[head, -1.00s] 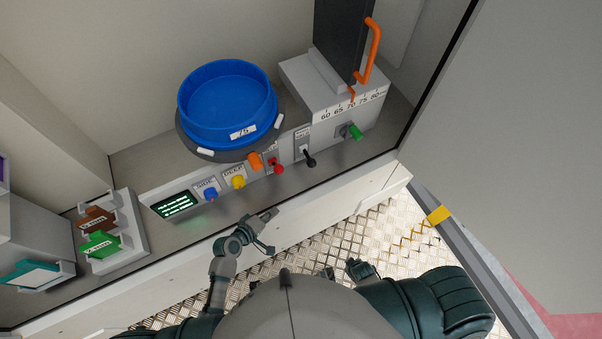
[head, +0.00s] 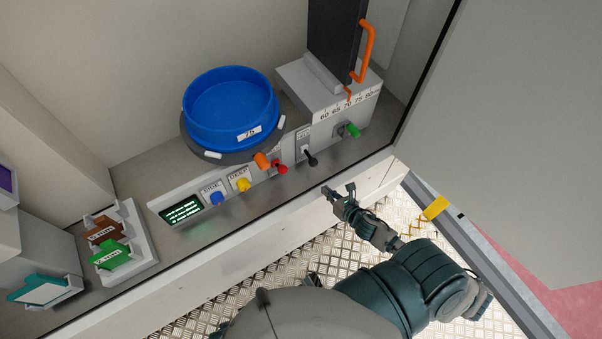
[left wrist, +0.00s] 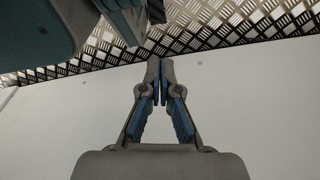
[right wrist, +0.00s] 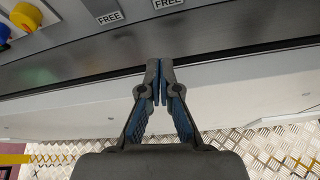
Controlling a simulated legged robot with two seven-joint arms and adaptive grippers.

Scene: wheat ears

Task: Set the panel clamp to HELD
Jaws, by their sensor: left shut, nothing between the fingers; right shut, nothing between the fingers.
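A black-tipped lever (head: 311,159) stands on a pale plate on the front panel. A red-tipped lever (head: 280,167) stands to its left. Which one is the panel clamp I cannot tell; their lettering is too small in the head view. Two labels reading FREE (right wrist: 110,17) show at the top of the right wrist view; the levers are outside that view. My right gripper (head: 338,190) is shut and empty, in front of the panel's lower edge, apart from the levers. My left gripper (left wrist: 156,65) is shut and empty in the left wrist view, over a plain pale surface.
Blue (head: 217,199), yellow (head: 243,185) and orange (head: 262,160) knobs and a lit display (head: 182,212) lie left of the levers. A green knob (head: 352,130) is to the right. A blue tub (head: 230,107) stands behind. A grey door-like panel (head: 510,130) borders the right.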

